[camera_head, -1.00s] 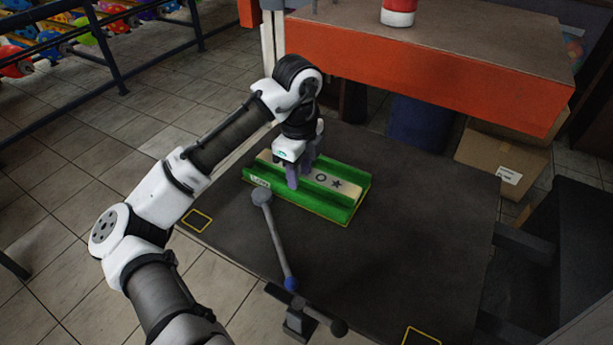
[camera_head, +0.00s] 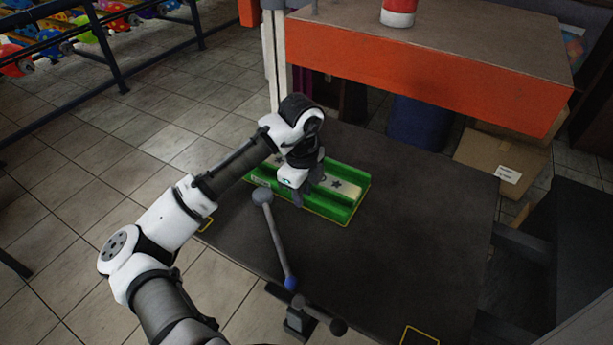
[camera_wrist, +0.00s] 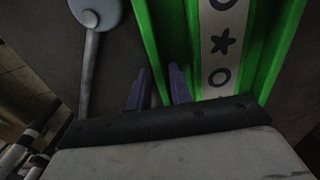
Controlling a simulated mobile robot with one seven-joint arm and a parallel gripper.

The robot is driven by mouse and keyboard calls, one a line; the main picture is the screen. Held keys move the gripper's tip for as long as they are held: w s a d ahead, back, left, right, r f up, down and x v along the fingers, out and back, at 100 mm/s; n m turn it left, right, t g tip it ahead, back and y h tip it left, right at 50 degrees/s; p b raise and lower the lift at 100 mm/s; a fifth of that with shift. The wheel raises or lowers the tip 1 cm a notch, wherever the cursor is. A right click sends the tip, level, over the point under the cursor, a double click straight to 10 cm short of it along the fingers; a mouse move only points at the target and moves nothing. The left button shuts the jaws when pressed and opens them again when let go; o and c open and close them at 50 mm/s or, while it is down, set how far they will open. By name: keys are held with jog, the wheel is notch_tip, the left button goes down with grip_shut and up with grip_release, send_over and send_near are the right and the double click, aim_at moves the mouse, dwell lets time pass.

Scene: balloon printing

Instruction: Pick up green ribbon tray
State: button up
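The green ribbon tray (camera_head: 347,207) lies flat on the dark table, a pale strip with dark star and ring marks along its middle. In the wrist view the tray (camera_wrist: 275,45) runs upward at the right, with the pale strip (camera_wrist: 221,20) inside it. My gripper (camera_head: 298,201) points down at the tray's near long side and hides part of it. In the wrist view my gripper's two purple fingers (camera_wrist: 160,88) are apart, and the tray's near wall seems to run between them. I cannot tell whether they touch it.
A grey lever with a round knob (camera_head: 262,196) stands close to the tray's near left end. An orange-edged shelf (camera_head: 430,85) overhangs the table's back. The dark table (camera_head: 420,235) is bare to the right of the tray. Cardboard boxes (camera_head: 500,160) stand behind it.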

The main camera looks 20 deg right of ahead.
grip_shut()
jog(key=shift+r, duration=0.1)
